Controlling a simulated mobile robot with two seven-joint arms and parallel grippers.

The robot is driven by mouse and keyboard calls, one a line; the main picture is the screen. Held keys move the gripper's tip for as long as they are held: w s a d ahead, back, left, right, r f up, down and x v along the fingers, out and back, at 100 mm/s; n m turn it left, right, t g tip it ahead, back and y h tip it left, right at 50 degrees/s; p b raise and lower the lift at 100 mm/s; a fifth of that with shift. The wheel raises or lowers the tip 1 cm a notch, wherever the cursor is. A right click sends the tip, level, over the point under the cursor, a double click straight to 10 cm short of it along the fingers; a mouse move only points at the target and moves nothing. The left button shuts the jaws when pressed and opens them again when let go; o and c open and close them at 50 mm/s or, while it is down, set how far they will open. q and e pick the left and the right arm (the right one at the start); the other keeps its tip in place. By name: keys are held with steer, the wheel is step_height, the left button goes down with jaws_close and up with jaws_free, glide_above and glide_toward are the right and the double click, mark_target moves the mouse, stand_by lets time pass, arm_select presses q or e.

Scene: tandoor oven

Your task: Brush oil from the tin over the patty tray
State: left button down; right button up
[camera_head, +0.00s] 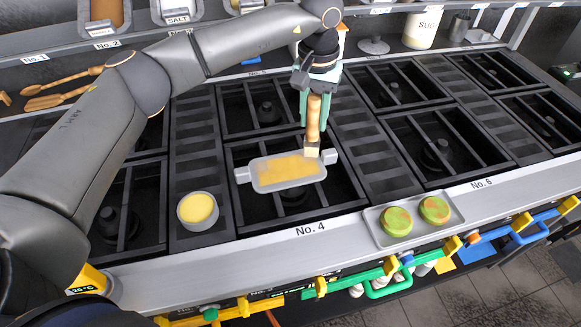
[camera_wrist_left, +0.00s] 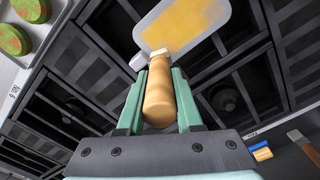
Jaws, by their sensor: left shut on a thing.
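My left gripper (camera_head: 318,98) is shut on the wooden handle of a brush (camera_head: 314,118) with a pale head. The handle also shows between the green fingers in the left wrist view (camera_wrist_left: 158,95). The brush head is at the right end of a shallow grey tray with two handles (camera_head: 243,174); I cannot tell if it touches. This tray lies over the No. 4 burner, its inside largely coated in patchy yellow (camera_wrist_left: 183,25). A round grey tin of yellow oil (camera_head: 198,210) stands left of it. My right gripper is not in view.
A small grey tray (camera_head: 450,222) with two green-and-orange patties (camera_head: 397,221) sits on the front ledge at right. Black burner grates surround the shallow tray. Wooden spoons (camera_head: 58,98) lie at back left; a shelf of containers runs along the back.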

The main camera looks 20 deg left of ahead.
arm_select(q)
steer(key=shift+f+b, duration=0.3)
steer(key=shift+f, duration=0.3)
steer(key=shift+w+d+r, duration=0.15)
steer(key=shift+w+d, duration=0.1)
steer(key=shift+d, duration=0.15)
steer(key=shift+w+d+p, duration=0.35)
steer(key=shift+w+d, duration=0.15)
steer(key=shift+d, duration=0.15)
steer(key=shift+a, duration=0.1)
steer(key=shift+s+a, duration=0.8)
steer(key=shift+a, duration=0.2)
steer(key=shift+s+a, duration=0.75)
steer(key=shift+a, duration=0.2)
steer(key=shift+b, duration=0.3)
